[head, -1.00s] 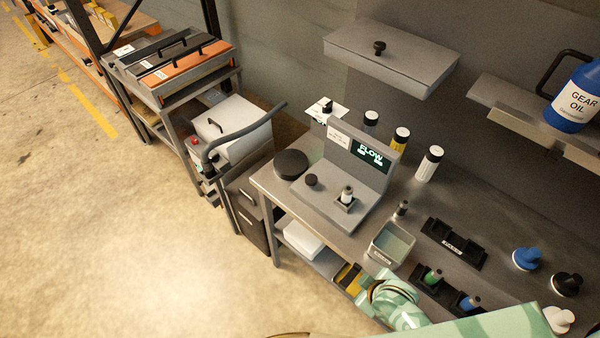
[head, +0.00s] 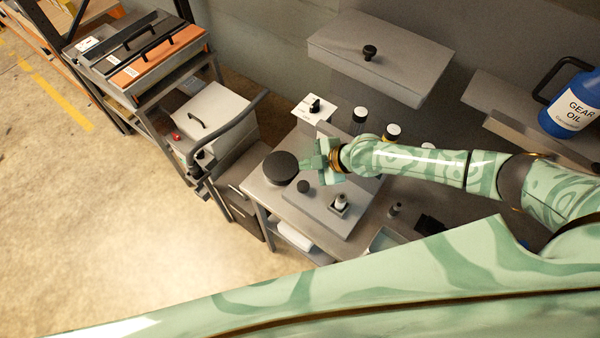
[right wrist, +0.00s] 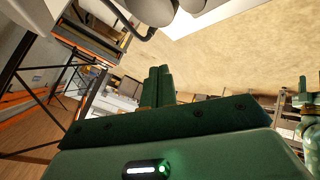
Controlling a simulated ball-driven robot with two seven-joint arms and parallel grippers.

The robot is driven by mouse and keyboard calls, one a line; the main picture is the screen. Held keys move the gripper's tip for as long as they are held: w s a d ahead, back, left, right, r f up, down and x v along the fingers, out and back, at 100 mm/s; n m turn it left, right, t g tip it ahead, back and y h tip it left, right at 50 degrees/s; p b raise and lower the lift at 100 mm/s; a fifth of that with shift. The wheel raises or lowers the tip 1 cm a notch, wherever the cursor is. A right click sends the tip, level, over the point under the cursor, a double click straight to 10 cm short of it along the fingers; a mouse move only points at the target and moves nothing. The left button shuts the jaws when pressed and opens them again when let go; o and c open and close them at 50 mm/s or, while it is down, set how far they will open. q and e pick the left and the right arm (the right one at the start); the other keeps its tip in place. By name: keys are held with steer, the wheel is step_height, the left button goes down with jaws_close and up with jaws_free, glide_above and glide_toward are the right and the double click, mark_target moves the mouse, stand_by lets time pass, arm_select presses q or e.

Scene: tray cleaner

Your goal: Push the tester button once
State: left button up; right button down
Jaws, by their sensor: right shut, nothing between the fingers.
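A large round black pad (head: 281,167) lies just left of the tester; I cannot tell which piece is the button. My right gripper (head: 306,163) is shut and empty, pointing left, above the knob and just right of the pad; contact cannot be told. Its fingers (right wrist: 157,86) are together in the right wrist view.
A white card with a black knob (head: 314,107) is behind the tester. Capped bottles (head: 360,115) stand along the back. A grey wall box (head: 380,58) and a shelf with a blue gear oil jug (head: 572,103) are above. A cart with a curved handle (head: 228,128) stands left.

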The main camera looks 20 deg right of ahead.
steer(key=b, duration=0.7)
glide_toward(302, 184)
steer(key=w+a, duration=0.1)
steer(key=w+a+f, duration=0.2)
steer(key=a, duration=0.1)
steer(key=shift+w+a+f, duration=0.1)
steer(key=shift+w+a, duration=0.05)
steer(key=shift+w, duration=0.1)
arm_select(q)
step_height(302, 184, down, 8)
steer(key=s, duration=0.1)
steer(key=shift+r+b, duration=0.15)
steer(key=shift+b, duration=0.2)
arm_select(e)
steer(key=shift+f, duration=0.25)
arm_select(q)
steer(key=shift+s+a, duration=0.1)
steer(key=shift+s, duration=0.05)
stand_by(0.4)
steer(key=shift+f+b, duration=0.5)
arm_select(e)
steer(key=shift+f, duration=0.45)
